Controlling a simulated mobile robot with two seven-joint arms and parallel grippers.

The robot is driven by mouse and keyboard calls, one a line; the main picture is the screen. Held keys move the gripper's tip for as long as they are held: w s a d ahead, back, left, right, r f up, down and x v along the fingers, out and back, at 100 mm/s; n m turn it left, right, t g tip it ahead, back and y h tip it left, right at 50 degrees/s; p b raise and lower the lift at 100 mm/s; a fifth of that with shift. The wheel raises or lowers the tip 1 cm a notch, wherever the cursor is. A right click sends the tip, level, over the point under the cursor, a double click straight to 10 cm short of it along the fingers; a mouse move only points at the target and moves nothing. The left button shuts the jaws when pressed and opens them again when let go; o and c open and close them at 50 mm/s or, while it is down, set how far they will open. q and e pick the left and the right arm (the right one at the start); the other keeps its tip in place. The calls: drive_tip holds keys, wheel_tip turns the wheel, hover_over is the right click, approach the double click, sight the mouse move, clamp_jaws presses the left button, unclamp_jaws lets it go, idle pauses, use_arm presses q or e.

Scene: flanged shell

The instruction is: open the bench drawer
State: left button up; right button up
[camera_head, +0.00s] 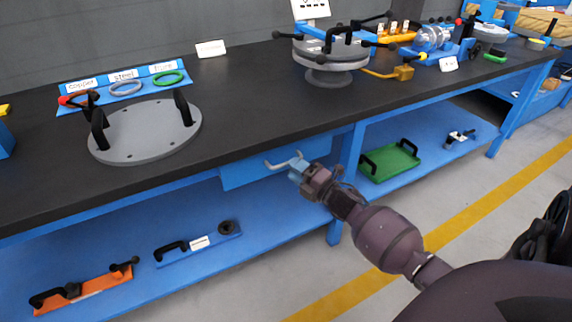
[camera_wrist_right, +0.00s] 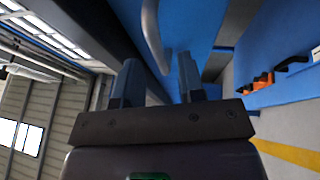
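The blue bench drawer (camera_head: 243,174) hangs under the black worktop and looks closed. Its grey bar handle (camera_head: 279,164) sticks out from the front. My right gripper (camera_head: 297,166) is at the right part of this handle. In the right wrist view my right gripper (camera_wrist_right: 160,78) has its two fingers apart. The handle (camera_wrist_right: 152,38) shows in the gap between them, near the fingertips. I cannot tell whether the fingers touch it. The blue drawer front (camera_wrist_right: 188,25) lies just beyond. My left gripper is not in view.
The black worktop (camera_head: 235,110) overhangs the drawer. On it are a grey plate with two handles (camera_head: 150,135) and a round flanged piece (camera_head: 330,60). The lower shelf (camera_head: 200,270) holds an orange tool (camera_head: 85,288) and a green tray (camera_head: 390,162). Floor in front is clear.

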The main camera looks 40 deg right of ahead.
drive_tip(key=shift+x, duration=1.6)
drive_tip(key=shift+c, duration=0.4)
clamp_jaws()
